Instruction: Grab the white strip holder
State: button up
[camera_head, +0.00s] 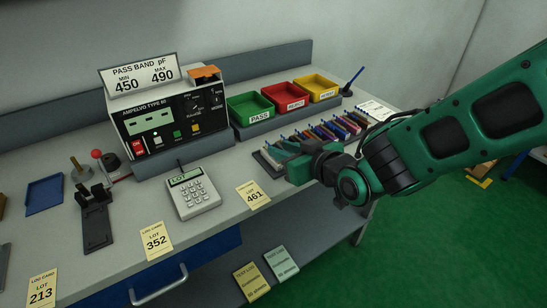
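A row of coloured strip holders (335,130) lies side by side on the bench, with blue, red and dark ones at its right part. A pale grey-white piece (266,161) shows at the left end of the row, partly hidden by my gripper; I cannot tell for sure that it is the white strip holder. My gripper (284,152) reaches in from the right, low over this left end. Its fingers are small and partly hidden, so I cannot tell whether they are open or whether they touch anything.
Green (250,108), red (286,97) and yellow (317,88) bins stand behind the row. The test instrument (168,122) and the keypad (192,192) are to the left. Yellow lot cards (253,195) lie along the bench's front edge. A blue pen (354,79) stands at the back right.

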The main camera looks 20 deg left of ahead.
jog(key=shift+x, duration=2.95)
grip_shut()
